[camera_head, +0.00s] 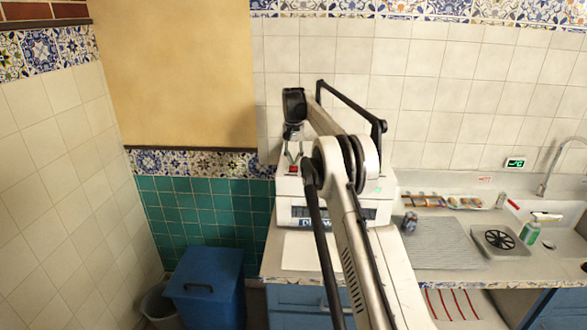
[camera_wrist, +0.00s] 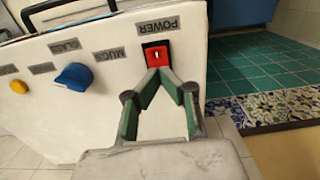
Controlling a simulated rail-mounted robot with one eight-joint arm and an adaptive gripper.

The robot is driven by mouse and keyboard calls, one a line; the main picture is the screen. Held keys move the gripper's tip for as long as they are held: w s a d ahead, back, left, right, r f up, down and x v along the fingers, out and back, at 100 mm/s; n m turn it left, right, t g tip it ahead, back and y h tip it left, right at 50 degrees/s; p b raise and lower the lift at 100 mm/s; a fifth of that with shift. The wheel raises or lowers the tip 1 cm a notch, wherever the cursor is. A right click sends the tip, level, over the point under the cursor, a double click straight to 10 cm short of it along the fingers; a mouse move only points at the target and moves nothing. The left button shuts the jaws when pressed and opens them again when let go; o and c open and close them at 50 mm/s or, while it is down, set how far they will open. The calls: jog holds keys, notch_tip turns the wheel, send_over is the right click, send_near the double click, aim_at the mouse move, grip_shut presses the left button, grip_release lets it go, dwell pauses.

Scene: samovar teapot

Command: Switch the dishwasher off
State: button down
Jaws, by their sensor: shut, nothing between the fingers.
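The dishwasher (camera_head: 288,190) is a white box on the counter, partly hidden behind my arm in the head view. Its panel (camera_wrist: 100,110) appears upside down in the wrist view. A red switch (camera_wrist: 156,54) with a small white mark sits in a black frame beside the POWER label. The switch also shows as a small red spot in the head view (camera_head: 293,169). My gripper (camera_wrist: 159,72) is shut and empty, its tips right at the switch's lower edge in the wrist view. I cannot tell whether they touch it or which way it is set.
A blue knob (camera_wrist: 75,77) and a yellow knob (camera_wrist: 18,87) are on the same panel. A black lever handle (camera_head: 350,102) rises above the dishwasher. A ribbed drying mat (camera_head: 440,245) and a sink (camera_head: 555,213) lie right. A blue bin (camera_head: 207,285) stands on the floor left.

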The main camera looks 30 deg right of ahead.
jog(key=shift+f, duration=0.25)
jog(key=shift+r, duration=0.1)
jog(key=shift+r+p, duration=2.1)
jog(key=shift+r, duration=1.3)
jog(key=shift+a, duration=0.1)
